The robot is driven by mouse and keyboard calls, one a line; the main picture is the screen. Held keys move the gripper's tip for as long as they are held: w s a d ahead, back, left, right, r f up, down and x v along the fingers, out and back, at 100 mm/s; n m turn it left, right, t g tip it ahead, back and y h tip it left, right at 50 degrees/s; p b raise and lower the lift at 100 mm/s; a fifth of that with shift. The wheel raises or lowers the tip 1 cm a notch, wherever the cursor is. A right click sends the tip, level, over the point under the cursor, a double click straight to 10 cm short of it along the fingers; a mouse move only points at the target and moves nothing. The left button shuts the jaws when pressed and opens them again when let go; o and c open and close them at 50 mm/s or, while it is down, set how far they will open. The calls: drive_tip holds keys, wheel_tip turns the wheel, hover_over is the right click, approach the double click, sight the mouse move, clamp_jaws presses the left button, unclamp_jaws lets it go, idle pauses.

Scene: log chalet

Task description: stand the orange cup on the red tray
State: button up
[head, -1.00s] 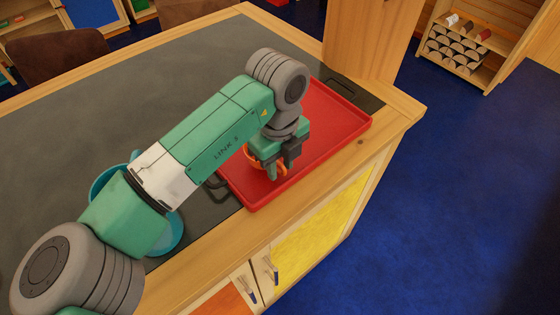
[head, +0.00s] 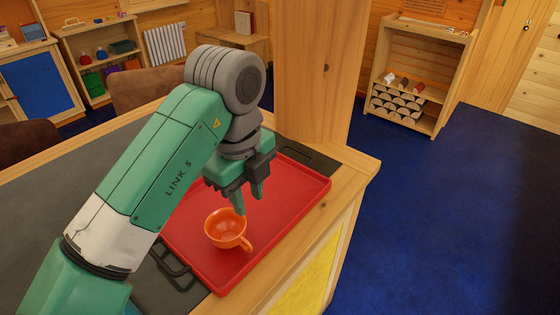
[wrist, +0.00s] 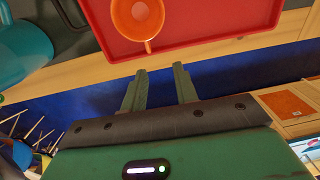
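The orange cup (head: 226,230) stands upright on the red tray (head: 290,215), near the tray's front part, with its handle toward the lower right. In the wrist view the cup (wrist: 137,20) is cut by the top edge and the red tray (wrist: 215,20) lies under it. My gripper (head: 249,203) is above the tray, behind and above the cup. Its two fingers are apart with nothing between them, as the wrist view also shows (wrist: 160,72). The gripper does not appear to touch the cup.
The tray lies on a dark counter top with a wooden edge (head: 345,185). A wooden post (head: 318,75) rises close behind the tray. A teal vessel (wrist: 22,48) shows at the left in the wrist view. Blue floor (head: 440,220) is to the right.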

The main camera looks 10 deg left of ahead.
drive_tip(key=w+d+r+n+t+h, duration=0.1)
drive_tip(key=w+d+r+t+h, duration=0.15)
drive_tip(key=d, duration=0.65)
drive_tip(key=w+d+r+n+t+h, duration=0.15)
drive_tip(key=d+t, duration=0.25)
drive_tip(key=d, duration=0.4)
drive_tip(key=d+r+n+t+h, duration=0.3)
drive_tip(key=d+r+n+t, duration=0.1)
drive_tip(key=d+r, duration=0.25)
drive_tip(key=s+a+r+n+t+y, duration=0.4)
drive_tip(key=s+a+r+n+t, duration=0.25)
drive_tip(key=s+n, duration=0.25)
drive_tip(key=s+a+r+n+t+y, duration=0.3)
drive_tip(key=s+a+r+n+t, duration=0.25)
drive_tip(key=s+n+t, duration=0.35)
wheel_tip(320, 180, up, 8)
drive_tip(key=g+p, duration=0.1)
drive_tip(key=p, duration=0.6)
drive_tip(key=shift+s+f+y, duration=0.2)
drive_tip(key=shift+s+y, duration=0.1)
drive_tip(key=shift+y, duration=0.1)
